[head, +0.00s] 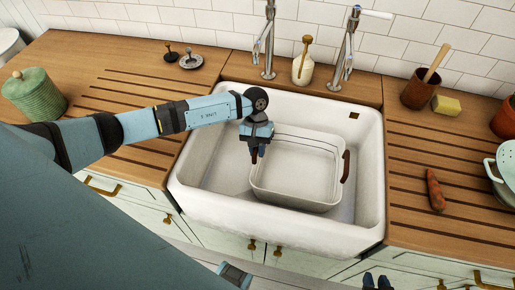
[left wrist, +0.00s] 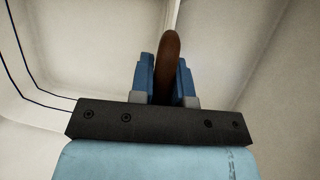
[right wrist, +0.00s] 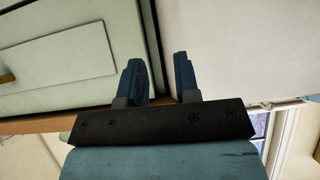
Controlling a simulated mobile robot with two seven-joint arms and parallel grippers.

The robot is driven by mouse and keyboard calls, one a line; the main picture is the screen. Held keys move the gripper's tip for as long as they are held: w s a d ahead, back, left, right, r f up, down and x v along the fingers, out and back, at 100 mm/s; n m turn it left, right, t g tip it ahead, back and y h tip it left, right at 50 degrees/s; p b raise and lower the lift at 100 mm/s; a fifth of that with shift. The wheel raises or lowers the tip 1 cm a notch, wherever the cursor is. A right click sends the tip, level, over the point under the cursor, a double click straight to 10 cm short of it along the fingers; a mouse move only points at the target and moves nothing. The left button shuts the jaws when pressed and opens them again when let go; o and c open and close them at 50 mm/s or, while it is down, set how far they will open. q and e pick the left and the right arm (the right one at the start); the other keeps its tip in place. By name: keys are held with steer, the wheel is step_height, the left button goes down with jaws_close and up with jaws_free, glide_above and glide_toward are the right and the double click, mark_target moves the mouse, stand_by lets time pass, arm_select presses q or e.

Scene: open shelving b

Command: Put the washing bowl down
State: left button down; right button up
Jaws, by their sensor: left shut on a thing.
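The washing bowl (head: 300,172) is a pale rectangular tub with brown handles, inside the white sink (head: 210,213). It looks about level; whether its base touches the sink floor cannot be told. My left gripper (head: 258,153) is at the bowl's left side, shut on the brown handle (left wrist: 170,50), which stands between its fingers in the left wrist view. The bowl's right handle (head: 345,166) is free. My right gripper (right wrist: 159,77) is open with nothing between its fingers, near the cabinet fronts.
The right worktop (head: 405,165) holds a carrot (head: 435,190), a yellow sponge (head: 446,105), a brown pot (head: 419,92) and a colander (head: 504,172). A green jar (head: 34,95) stands at left.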

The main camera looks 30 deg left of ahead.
arm_select(q)
steer(key=shift+f, duration=0.2)
steer(key=shift+f, duration=0.15)
steer(key=c, duration=1.1)
jaws_free()
